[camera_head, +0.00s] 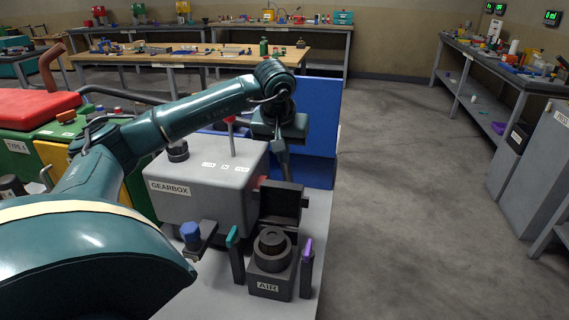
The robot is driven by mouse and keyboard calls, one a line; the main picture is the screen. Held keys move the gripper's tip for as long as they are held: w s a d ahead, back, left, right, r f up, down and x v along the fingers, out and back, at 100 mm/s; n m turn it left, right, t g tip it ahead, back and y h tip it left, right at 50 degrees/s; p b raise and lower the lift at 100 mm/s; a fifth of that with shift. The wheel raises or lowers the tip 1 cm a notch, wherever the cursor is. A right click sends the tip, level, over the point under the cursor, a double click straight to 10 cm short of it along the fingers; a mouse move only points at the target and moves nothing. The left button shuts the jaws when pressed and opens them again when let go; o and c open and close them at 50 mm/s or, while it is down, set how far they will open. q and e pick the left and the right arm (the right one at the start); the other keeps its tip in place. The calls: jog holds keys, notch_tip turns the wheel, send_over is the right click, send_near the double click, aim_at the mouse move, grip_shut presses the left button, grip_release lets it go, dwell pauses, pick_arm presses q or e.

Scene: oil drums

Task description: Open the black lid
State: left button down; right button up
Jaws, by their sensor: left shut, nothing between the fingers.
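The dark grey box labelled AIR (268,287) stands at the front of the grey bench, with a round black part (272,241) on top. A square black lid (283,205) stands upright at the back of this box, tilted open, its recessed inner face toward me. My left gripper (287,178) points down just behind the lid's top edge. Its fingers are shut and look empty; their tips are partly hidden by the lid, so I cannot tell whether they touch it. My right gripper is not in view.
A grey GEARBOX housing (205,190) with a red-knobbed lever (231,135) is left of the lid. A blue panel (318,120) stands behind. Teal (233,238) and purple (307,250) handles flank the AIR box. The floor (410,200) at right is clear.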

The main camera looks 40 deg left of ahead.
pick_arm(q)
jog(key=shift+s+v, duration=0.1)
jog(key=shift+v, duration=1.2)
jog(key=shift+s+v, duration=0.15)
jog(key=shift+v, duration=1.15)
